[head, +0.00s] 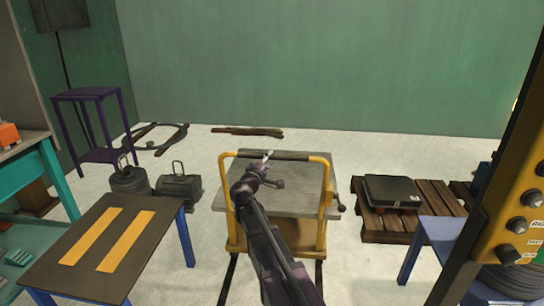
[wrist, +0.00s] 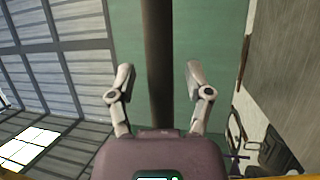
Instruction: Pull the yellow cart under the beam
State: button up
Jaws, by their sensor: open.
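The yellow cart (head: 325,200) stands in the middle of the head view, with a grey flat top and a yellow tube frame. A dark handle bar (head: 300,156) spans the frame's near upper end. My gripper (head: 268,157) is at this bar, left of its middle, and hides part of it. In the wrist view my gripper (wrist: 160,78) is open, and the dark handle bar (wrist: 158,50) runs between its two fingers, with a gap on each side. How deep the bar sits between the fingers I cannot tell. No beam is clearly visible.
Dark rails (head: 228,275) run on the floor below the cart. A striped table (head: 150,215) and dark weights (head: 180,188) stand left. A wooden pallet (head: 440,210) with a dark box and a blue-legged table (head: 445,235) stand right. A yellow control panel (head: 515,210) is at the right edge.

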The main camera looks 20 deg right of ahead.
jog(key=shift+x, duration=0.75)
grip_shut()
jog(key=shift+s, duration=0.1)
